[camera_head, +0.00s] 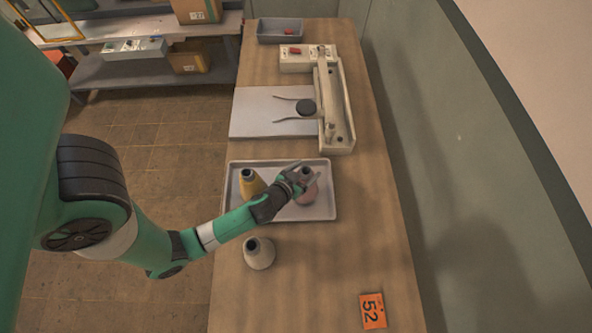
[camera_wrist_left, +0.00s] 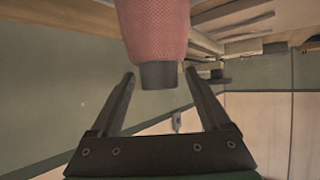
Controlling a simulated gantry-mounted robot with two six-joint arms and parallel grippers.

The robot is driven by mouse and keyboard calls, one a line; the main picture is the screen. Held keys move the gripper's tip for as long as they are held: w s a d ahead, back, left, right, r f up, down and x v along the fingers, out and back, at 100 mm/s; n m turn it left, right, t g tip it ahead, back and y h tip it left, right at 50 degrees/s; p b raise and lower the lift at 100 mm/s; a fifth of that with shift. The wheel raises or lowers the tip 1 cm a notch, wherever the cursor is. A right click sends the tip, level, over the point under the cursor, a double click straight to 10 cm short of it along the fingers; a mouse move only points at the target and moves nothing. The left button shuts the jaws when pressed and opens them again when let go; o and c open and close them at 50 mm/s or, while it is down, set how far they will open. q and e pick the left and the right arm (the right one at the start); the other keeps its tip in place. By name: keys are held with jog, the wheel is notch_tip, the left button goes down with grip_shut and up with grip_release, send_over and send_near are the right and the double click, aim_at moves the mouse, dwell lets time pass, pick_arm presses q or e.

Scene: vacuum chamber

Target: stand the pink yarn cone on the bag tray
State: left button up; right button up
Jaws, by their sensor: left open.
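The pink yarn cone (camera_head: 308,194) appears to stand upright at the right end of a grey rimmed tray (camera_head: 285,217). In the left wrist view the pink cone (camera_wrist_left: 155,30) appears upside down, its dark tip pointing between the fingers. My left gripper (camera_head: 307,178) is open at the cone's top; its fingers also show in the left wrist view (camera_wrist_left: 160,90), one either side of the tip, with gaps visible. A flat pale plate (camera_head: 262,112) lies behind the tray; I cannot tell which one is the bag tray. My right gripper is not in view.
A yellow cone (camera_head: 250,183) stands on the grey tray's left side, and a pale cone (camera_head: 259,253) stands in front. A long beige device (camera_head: 335,110) with two prongs is behind. An orange 52 card (camera_head: 373,311) lies on the bench's clear front area.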

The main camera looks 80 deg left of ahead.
pick_arm(q)
jog(key=v, duration=0.9)
jog(key=shift+b, duration=0.35)
jog(key=w+d+r+t, duration=0.3)
jog(key=w+r+t, duration=0.1)
jog(key=w+r, duration=0.95)
jog(key=w+d+r+m+t+h, duration=0.1)
jog(key=w+d+r+t, duration=0.2)
jog(key=r, duration=0.6)
jog(key=w+d+r+m+t+h, duration=0.1)
jog(key=w+r+t, duration=0.1)
jog(key=w+r, duration=0.5)
jog(key=s+d+r+m+t+h, duration=0.2)
jog(key=s+r+t, duration=0.1)
jog(key=r, duration=0.8)
jog(key=s+d+r+m+t+h, duration=0.2)
jog(key=s+d+r+t+h, duration=0.1)
jog(key=r, duration=0.8)
jog(key=s+d+r+m+t+h, duration=0.2)
jog(key=s+d+r+t, duration=0.1)
jog(key=r, duration=0.9)
jog(key=shift+s+m+h, duration=0.4)
